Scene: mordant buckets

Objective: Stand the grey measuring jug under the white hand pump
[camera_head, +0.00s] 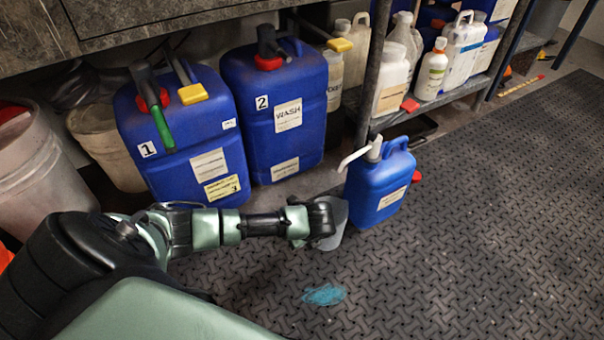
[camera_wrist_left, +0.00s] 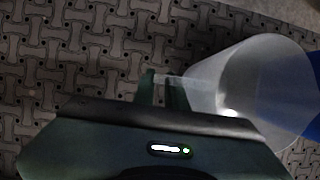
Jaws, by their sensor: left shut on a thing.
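The grey measuring jug (camera_head: 336,226) is at the end of my left arm, just left of a small blue canister (camera_head: 383,188). My left gripper (camera_head: 322,214) is shut on the jug at its handle side. In the left wrist view, the translucent grey jug (camera_wrist_left: 262,80) is right of the fingers (camera_wrist_left: 163,88). The white hand pump (camera_head: 372,150) tops the small canister, its spout pointing left. The spout tip appears above the jug in the head view; I cannot tell whether they line up in depth. My arm partly hides the jug. My right gripper is not in view.
Two large blue canisters marked 1 (camera_head: 180,135) and 2 (camera_head: 275,105) stand behind my left arm. White buckets (camera_head: 40,165) are at left. A shelf with bottles (camera_head: 432,75) is behind. The patterned mat (camera_head: 470,230) is clear at right, with a turquoise stain (camera_head: 324,295) in front.

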